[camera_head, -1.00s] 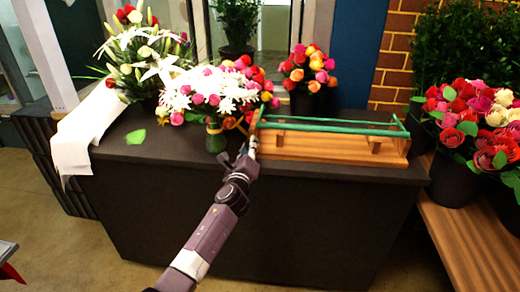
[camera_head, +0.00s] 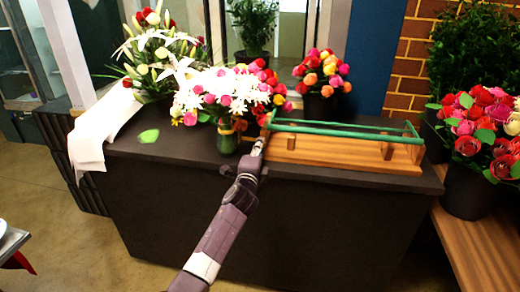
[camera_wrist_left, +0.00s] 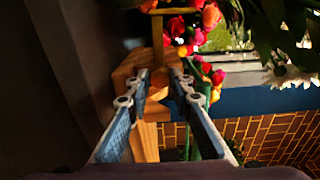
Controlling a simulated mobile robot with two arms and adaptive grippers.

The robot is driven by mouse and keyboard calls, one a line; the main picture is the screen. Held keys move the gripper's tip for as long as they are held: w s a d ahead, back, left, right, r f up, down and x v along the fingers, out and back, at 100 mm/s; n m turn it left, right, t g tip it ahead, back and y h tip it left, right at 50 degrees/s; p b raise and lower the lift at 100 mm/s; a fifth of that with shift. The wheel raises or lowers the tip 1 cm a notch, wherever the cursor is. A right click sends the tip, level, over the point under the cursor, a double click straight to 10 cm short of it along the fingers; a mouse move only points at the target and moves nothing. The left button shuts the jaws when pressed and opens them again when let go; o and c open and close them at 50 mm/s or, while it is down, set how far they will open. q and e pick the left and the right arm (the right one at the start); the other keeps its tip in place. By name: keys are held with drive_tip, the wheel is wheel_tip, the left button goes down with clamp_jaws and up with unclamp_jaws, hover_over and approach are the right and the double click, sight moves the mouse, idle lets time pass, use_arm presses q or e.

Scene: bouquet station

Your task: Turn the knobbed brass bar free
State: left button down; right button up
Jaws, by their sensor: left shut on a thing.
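The wooden stand (camera_head: 345,155) with green rails (camera_head: 345,130) sits on the dark counter, towards its right. My left gripper (camera_head: 259,146) is at the stand's left end. In the left wrist view the two blue fingers of my left gripper (camera_wrist_left: 165,80) are closed around a small part at the stand's wooden end. A thin brass-coloured bar (camera_wrist_left: 157,32) with a crosspiece shows just beyond the fingertips, seemingly the knobbed brass bar. Its knob and the exact contact are too dark and small to make out. My right gripper is in neither view.
A flower bouquet in a green vase (camera_head: 228,138) stands close left of my gripper. A potted bouquet (camera_head: 320,80) is behind the stand. White paper (camera_head: 92,140) hangs over the counter's left end. Rose pots (camera_head: 468,190) stand on a wooden bench at right.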

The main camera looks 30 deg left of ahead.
use_arm(q)
drive_tip(key=shift+n, duration=0.3)
drive_tip(key=c, duration=1.7)
unclamp_jaws()
drive_tip(key=v, duration=1.2)
